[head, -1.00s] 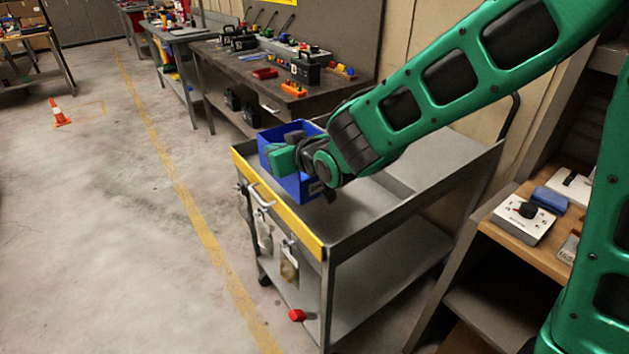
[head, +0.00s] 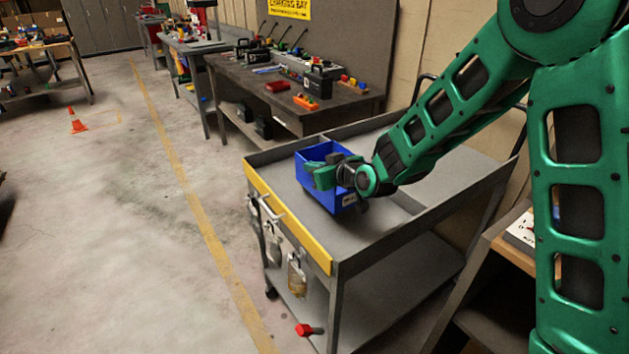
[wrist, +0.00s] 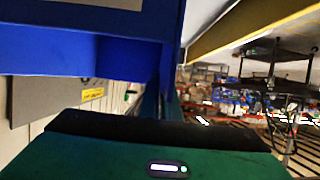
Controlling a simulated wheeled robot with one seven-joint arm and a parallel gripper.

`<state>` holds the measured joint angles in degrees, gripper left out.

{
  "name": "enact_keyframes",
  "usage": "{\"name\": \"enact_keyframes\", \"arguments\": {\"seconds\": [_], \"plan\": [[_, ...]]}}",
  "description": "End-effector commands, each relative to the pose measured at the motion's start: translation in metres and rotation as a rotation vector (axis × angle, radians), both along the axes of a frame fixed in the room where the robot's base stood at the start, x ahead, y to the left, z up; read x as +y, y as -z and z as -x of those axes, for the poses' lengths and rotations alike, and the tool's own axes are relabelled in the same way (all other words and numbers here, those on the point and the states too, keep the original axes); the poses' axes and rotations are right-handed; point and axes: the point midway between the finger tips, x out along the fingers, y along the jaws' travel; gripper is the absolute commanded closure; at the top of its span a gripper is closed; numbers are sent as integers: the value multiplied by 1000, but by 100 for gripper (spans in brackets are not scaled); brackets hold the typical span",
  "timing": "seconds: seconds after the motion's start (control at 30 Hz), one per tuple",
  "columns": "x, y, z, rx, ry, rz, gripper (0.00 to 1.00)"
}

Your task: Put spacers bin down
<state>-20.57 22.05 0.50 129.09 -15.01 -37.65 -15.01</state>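The blue spacers bin (head: 318,196) is at the near-left part of the grey cart's top (head: 392,220), inside the yellow front edge. It looks upright; I cannot tell whether its base touches the surface or hangs just above it. A small pale label shows on its side. My gripper (head: 325,176) is at the bin's upper wall and appears shut on it; the fingertips are hidden. In the wrist view the blue bin (wrist: 125,58) fills the upper left, very close to the gripper.
A dark workbench (head: 290,100) with tools stands behind. An orange cone (head: 77,122) is on the open floor at left. Bare cart top lies right of the bin.

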Motion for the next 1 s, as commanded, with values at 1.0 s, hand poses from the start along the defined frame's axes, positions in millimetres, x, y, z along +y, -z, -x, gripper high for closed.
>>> {"name": "enact_keyframes", "arguments": {"seconds": [1.0], "plan": [[-4, 44, -4, -1, 2, -1, 78]]}}
